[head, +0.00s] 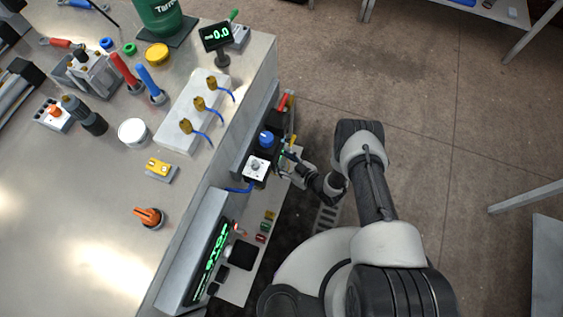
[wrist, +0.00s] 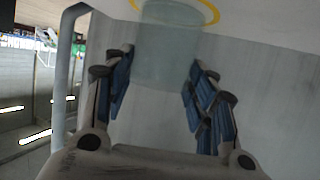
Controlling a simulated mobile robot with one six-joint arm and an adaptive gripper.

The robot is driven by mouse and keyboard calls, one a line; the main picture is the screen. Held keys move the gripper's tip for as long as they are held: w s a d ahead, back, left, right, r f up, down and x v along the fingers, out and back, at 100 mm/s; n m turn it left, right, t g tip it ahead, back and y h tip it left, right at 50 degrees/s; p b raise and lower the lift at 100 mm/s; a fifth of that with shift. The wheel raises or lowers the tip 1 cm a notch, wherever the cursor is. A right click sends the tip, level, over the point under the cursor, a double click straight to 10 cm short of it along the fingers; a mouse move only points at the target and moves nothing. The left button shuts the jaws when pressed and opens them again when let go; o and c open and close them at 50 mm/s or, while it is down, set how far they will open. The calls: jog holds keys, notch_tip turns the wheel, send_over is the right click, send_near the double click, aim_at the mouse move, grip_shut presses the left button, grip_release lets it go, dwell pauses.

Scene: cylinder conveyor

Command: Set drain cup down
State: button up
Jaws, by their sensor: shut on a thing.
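The drain cup (wrist: 165,58) is a translucent, bluish-grey cup with a yellow ring at its rim. In the wrist view it sits at the top middle, between the blue-padded fingers of my gripper (wrist: 160,85). My gripper is shut on it. In the head view my gripper (head: 288,154) is low beside the bench's right side, close to a white block with a round knob (head: 256,168) and a blue-capped part (head: 266,140). The cup cannot be made out clearly there. What lies under the cup is hidden.
The bench top (head: 80,230) holds a white strip with brass fittings (head: 195,112), a white round tub (head: 133,131) and a small display (head: 216,37). A green-lit panel (head: 212,252) stands at its front edge. The floor (head: 430,90) to the right is mostly clear.

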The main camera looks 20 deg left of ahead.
jog(key=shift+r, duration=0.1)
jog(key=o, duration=1.1)
jog(key=shift+o, duration=0.2)
jog(key=shift+s+d+r, duration=0.1)
jog(key=shift+d+r, duration=0.05)
jog(key=shift+d, duration=0.15)
jog(key=p+v, duration=0.4)
jog(key=v, duration=0.7)
jog(key=shift+s, duration=0.2)
